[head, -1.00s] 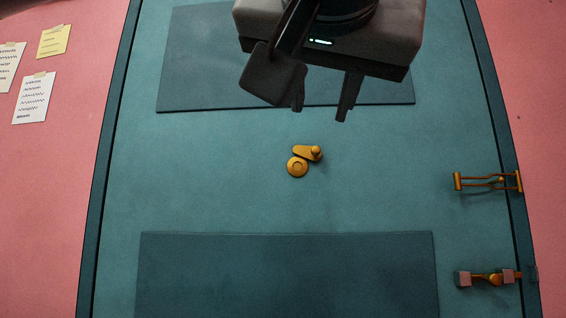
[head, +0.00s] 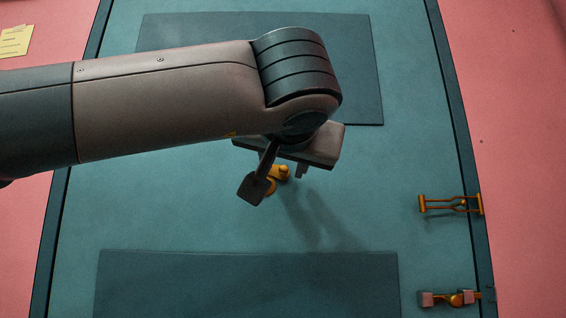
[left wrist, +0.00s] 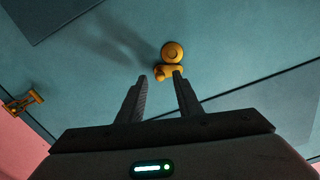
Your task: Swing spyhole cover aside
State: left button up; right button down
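The brass spyhole fitting sits on the teal door. In the left wrist view it shows as a round disc (left wrist: 172,52) with a smaller knobbed brass piece (left wrist: 166,72) against it, just beyond my fingertips. I cannot tell which piece is the cover. My left gripper (left wrist: 159,77) is open and empty. Its fingers are spread, with one fingertip close to the knobbed piece; contact cannot be told. My right gripper is not in view.
A brass handle (head: 450,204) and a brass latch with pink blocks (head: 455,299) are at the door's right edge. Dark raised panels lie above and below (head: 250,285) the spyhole. Pink wall flanks the door, with a yellow note (head: 15,40) at left.

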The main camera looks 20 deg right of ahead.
pick_arm(q)
jog(key=shift+x, duration=1.05)
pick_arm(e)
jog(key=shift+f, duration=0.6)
pick_arm(q)
jog(key=shift+c, duration=0.3)
grip_shut()
jog(key=shift+r+n, duration=0.2)
jog(key=shift+n, duration=0.4)
jog(key=shift+r+n, duration=0.1)
jog(key=shift+n, duration=0.2)
jog(key=shift+r+n, duration=0.25)
jog(key=shift+n, duration=0.45)
jog(key=shift+o, duration=0.3)
grip_release()
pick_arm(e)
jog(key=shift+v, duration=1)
pick_arm(q)
jog(key=shift+s, duration=0.1)
